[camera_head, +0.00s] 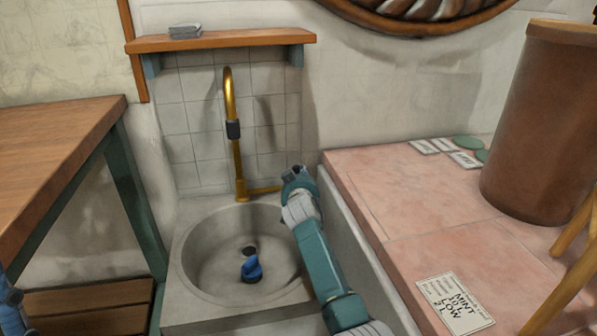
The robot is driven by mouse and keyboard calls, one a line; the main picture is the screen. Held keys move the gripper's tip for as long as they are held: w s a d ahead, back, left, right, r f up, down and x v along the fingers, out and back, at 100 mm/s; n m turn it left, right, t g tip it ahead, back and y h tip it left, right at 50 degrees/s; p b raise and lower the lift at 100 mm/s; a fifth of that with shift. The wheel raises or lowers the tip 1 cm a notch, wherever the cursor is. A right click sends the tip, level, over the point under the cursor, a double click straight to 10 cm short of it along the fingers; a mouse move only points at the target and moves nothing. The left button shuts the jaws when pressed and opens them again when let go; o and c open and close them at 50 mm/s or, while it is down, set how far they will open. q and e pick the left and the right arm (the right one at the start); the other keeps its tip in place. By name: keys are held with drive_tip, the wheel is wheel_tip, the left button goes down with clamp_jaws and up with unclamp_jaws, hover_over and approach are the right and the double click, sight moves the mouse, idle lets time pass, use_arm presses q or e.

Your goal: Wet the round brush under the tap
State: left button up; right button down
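The brass tap (236,150) with a dark collar rises behind a round stone basin (190,262). I see no water running from it. Its lever (264,189) points right. The end of my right arm, with the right gripper (291,177), is at the lever's right end. Its fingers are too small and covered to tell open from shut, or whether they touch the lever. A small blue object (252,268) lies in the basin just in front of the drain; I cannot tell whether it is the round brush. My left gripper is out of view.
A wooden table (55,150) stands left, with a slatted wooden crate or step (85,305) below. A pink counter (430,215) at right bears a large brown vessel (530,120) and labels. A wooden shelf (235,40) hangs above the tap.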

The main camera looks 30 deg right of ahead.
drive_tip(key=shift+r, duration=0.1)
drive_tip(key=c, duration=1.4)
unclamp_jaws()
drive_tip(key=shift+w, duration=0.1)
drive_tip(key=shift+o, duration=0.2)
drive_tip(key=v, duration=1.2)
